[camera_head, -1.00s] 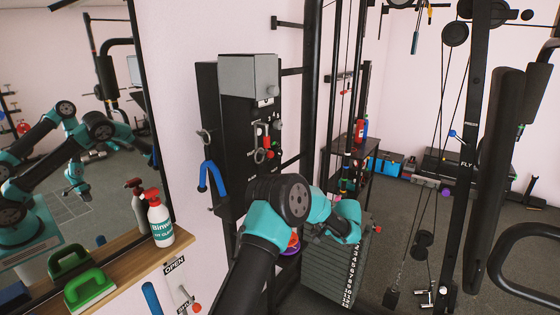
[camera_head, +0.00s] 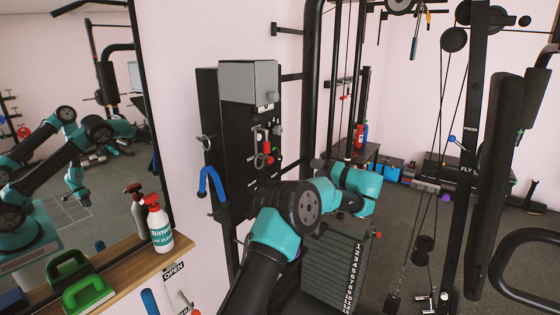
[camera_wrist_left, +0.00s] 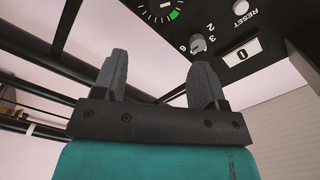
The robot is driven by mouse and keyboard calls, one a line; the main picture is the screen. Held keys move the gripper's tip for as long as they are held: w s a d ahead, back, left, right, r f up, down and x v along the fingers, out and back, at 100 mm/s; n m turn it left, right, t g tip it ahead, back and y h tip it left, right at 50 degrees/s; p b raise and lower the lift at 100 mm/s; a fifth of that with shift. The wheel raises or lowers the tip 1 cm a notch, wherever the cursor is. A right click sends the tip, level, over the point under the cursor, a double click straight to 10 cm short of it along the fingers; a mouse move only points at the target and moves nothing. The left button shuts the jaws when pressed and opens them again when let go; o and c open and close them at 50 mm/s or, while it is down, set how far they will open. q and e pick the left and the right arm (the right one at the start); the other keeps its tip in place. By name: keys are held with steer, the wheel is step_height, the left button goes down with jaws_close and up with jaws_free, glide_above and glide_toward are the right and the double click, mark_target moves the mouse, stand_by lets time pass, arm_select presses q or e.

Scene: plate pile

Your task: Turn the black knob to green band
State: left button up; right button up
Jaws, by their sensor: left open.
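In the left wrist view a black panel (camera_wrist_left: 225,22) hangs above my left gripper. I cannot pick out the black knob with certainty. A small light-grey knob (camera_wrist_left: 198,44) sits beside printed numbers. My left gripper (camera_wrist_left: 160,72) is open and empty, its fingers apart below the panel, not visibly touching it. In the head view my left arm crosses in front of the black upright cabinet (camera_head: 238,135), and its fingertips are not clear. My right gripper is not in view.
In the head view a weight stack (camera_head: 330,265) and cables stand right of my arm. A spray bottle (camera_head: 160,228) and green handle (camera_head: 88,290) sit on the left shelf.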

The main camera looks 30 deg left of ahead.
mark_target(280, 159)
arm_select(q)
steer(key=a, duration=1.1)
steer(key=w+a, duration=0.1)
steer(key=a, duration=0.4)
steer(key=shift+a, duration=0.35)
steer(key=c, duration=0.9)
steer(key=shift+c, duration=0.2)
steer(key=shift+m, duration=0.4)
steer(key=m, duration=1.1)
